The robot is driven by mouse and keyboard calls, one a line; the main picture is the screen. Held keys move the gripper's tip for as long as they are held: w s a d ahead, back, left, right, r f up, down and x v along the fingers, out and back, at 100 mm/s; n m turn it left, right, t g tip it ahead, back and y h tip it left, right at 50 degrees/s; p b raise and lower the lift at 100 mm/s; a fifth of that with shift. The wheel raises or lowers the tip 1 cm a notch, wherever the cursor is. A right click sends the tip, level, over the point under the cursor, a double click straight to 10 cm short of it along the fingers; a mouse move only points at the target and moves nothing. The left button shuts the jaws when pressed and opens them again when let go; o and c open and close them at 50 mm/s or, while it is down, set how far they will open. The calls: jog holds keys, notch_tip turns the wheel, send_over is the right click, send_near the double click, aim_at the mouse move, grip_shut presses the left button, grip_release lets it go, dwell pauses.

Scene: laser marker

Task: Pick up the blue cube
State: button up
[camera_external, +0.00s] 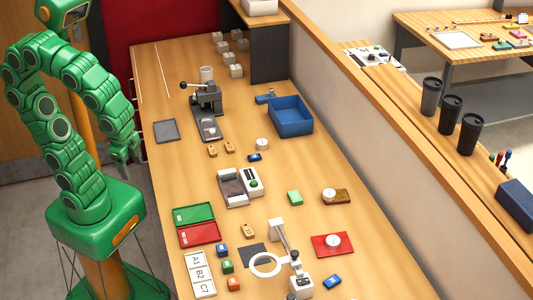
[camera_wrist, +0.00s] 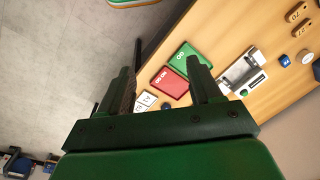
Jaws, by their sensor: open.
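A small blue cube (camera_external: 222,250) with a pale label sits on the bench, right of the white card marked A1, B2, C7. A green cube (camera_external: 227,266) and an orange cube (camera_external: 234,284) stand in a row in front of it. My gripper (camera_external: 128,160) hangs by the bench's left edge, well apart from the blue cube. In the wrist view my gripper (camera_wrist: 160,72) is open and nothing is held between its fingers. A small blue shape (camera_wrist: 166,106) shows low between the fingers there, partly hidden; it is probably the blue cube.
A green tray (camera_external: 194,214) and a red tray (camera_external: 199,235) lie behind the cubes. A ring magnifier (camera_external: 267,265) stands to their right. Other blue blocks lie at the front right (camera_external: 332,281) and mid-bench (camera_external: 255,157). The bench's left strip is mostly clear.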

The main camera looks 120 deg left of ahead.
jog(key=w+a+r+n+t+y, duration=0.25)
jog(key=w+a+r, duration=0.25)
jog(key=w+a, duration=0.5)
jog(key=n+t+h, duration=0.7)
jog(key=n+h, duration=0.7)
jog(key=n, duration=0.8)
send_near(221, 245)
jog(key=shift+d, duration=1.05)
jog(key=shift+w+a+f+n+t+y, duration=0.15)
jog(key=shift+a+n, duration=0.1)
jog(key=shift+n, duration=0.2)
jog(key=shift+w+a+f+n+t+y, duration=0.15)
jog(key=shift+a+n, duration=0.1)
jog(key=shift+n, duration=0.15)
jog(key=shift+x, duration=3.85)
jog(key=shift+d, duration=0.1)
jog(key=shift+c, duration=0.5)
